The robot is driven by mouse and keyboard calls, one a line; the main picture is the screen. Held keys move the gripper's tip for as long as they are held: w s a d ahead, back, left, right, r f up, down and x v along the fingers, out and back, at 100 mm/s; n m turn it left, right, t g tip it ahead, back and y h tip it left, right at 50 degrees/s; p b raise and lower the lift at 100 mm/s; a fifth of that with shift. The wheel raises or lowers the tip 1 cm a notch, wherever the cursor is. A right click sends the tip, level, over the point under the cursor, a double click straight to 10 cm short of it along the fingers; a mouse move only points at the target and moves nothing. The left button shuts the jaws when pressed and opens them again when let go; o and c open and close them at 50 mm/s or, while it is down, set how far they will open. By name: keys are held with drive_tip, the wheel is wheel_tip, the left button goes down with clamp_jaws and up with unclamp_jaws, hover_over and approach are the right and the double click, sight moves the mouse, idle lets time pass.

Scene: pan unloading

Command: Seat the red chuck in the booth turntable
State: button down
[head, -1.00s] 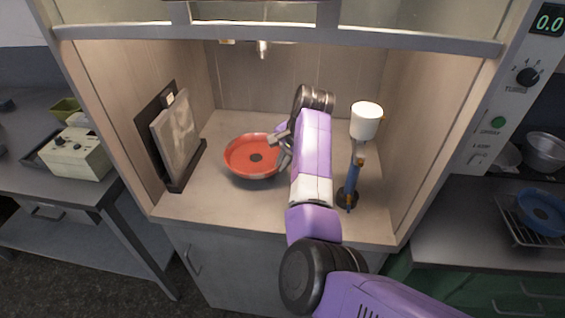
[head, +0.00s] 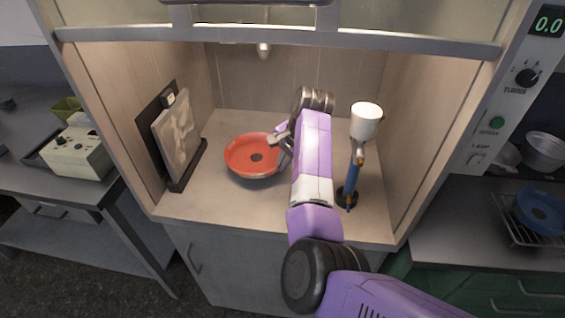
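The red chuck (head: 240,157) is a shallow round red dish with a dark centre, in the middle of the booth floor in the head view. It looks nearly level. My gripper (head: 279,143) is at its right rim, reaching in from the right. The fingertips overlap the rim, but I cannot tell whether they are closed on it. No separate turntable can be made out; whatever lies under the chuck is hidden by it.
A spray gun with a white cup (head: 366,122) stands upright to the right of my arm. A framed filter panel (head: 176,135) leans at the left wall. A nozzle (head: 263,50) hangs at the back. The booth floor in front of the chuck is clear.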

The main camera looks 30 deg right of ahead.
drive_tip(key=shift+f, duration=0.45)
drive_tip(key=c, duration=1.9)
unclamp_jaws()
drive_tip(key=p+v, duration=0.6)
drive_tip(key=v, duration=0.5)
drive_tip(key=shift+p, duration=0.3)
drive_tip(key=shift+f, duration=0.1)
